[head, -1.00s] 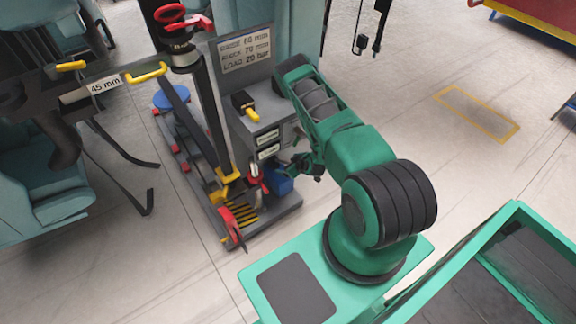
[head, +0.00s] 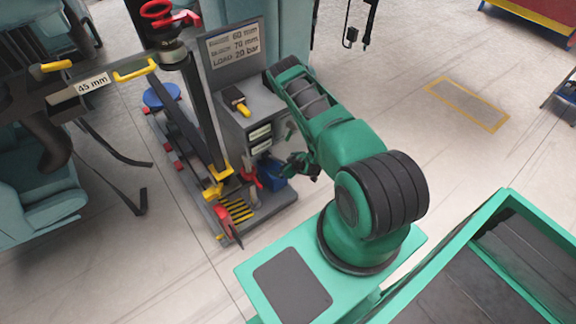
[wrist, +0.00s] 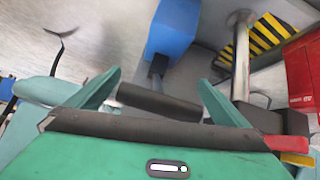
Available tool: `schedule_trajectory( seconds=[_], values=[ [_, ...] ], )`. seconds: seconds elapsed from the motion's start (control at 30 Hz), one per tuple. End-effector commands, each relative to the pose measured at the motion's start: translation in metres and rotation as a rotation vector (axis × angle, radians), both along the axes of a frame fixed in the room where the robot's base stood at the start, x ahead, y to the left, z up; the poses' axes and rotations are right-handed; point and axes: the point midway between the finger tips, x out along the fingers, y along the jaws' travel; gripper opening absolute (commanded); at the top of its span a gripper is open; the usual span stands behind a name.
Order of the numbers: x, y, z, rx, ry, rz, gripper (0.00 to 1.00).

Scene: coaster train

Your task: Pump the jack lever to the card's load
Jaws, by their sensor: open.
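The card (head: 235,48) on the grey cabinet reads 60 mm, 70 mm and "LOAD 20 bar"; its first words are blurred. The blue pump body (head: 277,174) sits low at the cabinet's foot, and also shows in the wrist view (wrist: 172,28). A dark bar (wrist: 160,102), apparently the lever's grip, lies crosswise on a short stem below the blue body. My gripper (head: 294,166) is close beside the blue body. In the wrist view my gripper (wrist: 158,90) is open, its green fingers either side of the bar. Contact cannot be told. No pressure dial is readable.
A metal post (wrist: 241,55) and a red block (wrist: 302,70) stand right of the gripper. A red handle (head: 229,222) and yellow-black stripes (head: 238,208) are on the platform. A yellow-handled tool (head: 238,101) lies on the cabinet. Open floor (head: 400,80) lies to the right.

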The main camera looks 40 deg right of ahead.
Motion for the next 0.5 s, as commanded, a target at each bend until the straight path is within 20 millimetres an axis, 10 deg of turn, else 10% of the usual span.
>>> schedule_trajectory(
  seconds=[0.5],
  values=[
    [-0.055,-0.001,0.054,0.001,0.003,-0.005,1.00]
  ],
)
